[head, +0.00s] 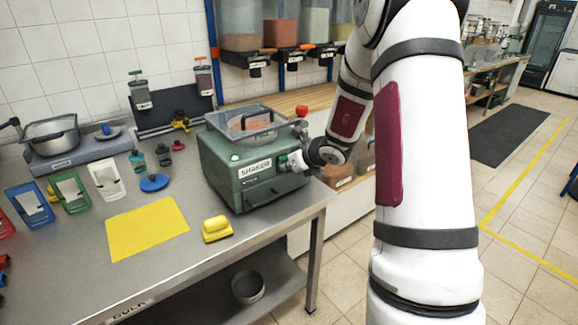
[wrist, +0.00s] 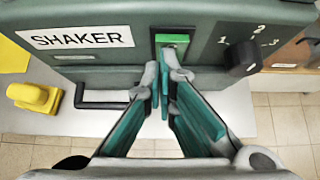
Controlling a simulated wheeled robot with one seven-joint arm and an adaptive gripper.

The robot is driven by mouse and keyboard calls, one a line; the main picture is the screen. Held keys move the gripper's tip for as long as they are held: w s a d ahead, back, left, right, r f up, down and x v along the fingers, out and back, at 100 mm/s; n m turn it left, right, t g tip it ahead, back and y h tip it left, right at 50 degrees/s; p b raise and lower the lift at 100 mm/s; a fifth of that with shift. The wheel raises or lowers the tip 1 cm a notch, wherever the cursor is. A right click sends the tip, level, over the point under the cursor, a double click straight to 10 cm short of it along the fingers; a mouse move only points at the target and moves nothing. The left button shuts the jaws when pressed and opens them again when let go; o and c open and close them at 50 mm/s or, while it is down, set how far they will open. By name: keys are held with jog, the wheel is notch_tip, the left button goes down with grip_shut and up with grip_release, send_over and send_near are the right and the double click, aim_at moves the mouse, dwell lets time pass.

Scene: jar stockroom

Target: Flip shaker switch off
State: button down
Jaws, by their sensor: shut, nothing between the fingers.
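The shaker (head: 225,170) is a dark green box with a clear-lidded pan on top, standing on the steel table. In the wrist view its front panel (wrist: 120,15) carries a SHAKER label and a bright green switch (wrist: 172,39) in a dark frame. My gripper (wrist: 163,72) is shut and empty, with its fingertips at the lower edge of the switch. I cannot tell whether they touch it. In the head view my gripper (head: 291,160) is at the right of the shaker's front, and the switch is mostly hidden there.
A black dial (wrist: 243,57) marked 1, 2, 3 is right of the switch. A drawer handle (wrist: 98,98) juts out below the label. A yellow scoop-like block (head: 216,229) and yellow mat (head: 147,228) lie on the table (head: 190,265). A green lamp (head: 235,157) shows on the shaker.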

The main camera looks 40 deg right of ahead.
jog(key=shift+w+r+g+p, duration=0.15)
jog(key=shift+w+g+p, duration=0.15)
jog(key=shift+p, duration=0.3)
jog(key=shift+r, duration=0.1)
jog(key=shift+s+r+p, duration=0.1)
jog(key=shift+r+p, duration=0.55)
jog(key=shift+r, duration=0.1)
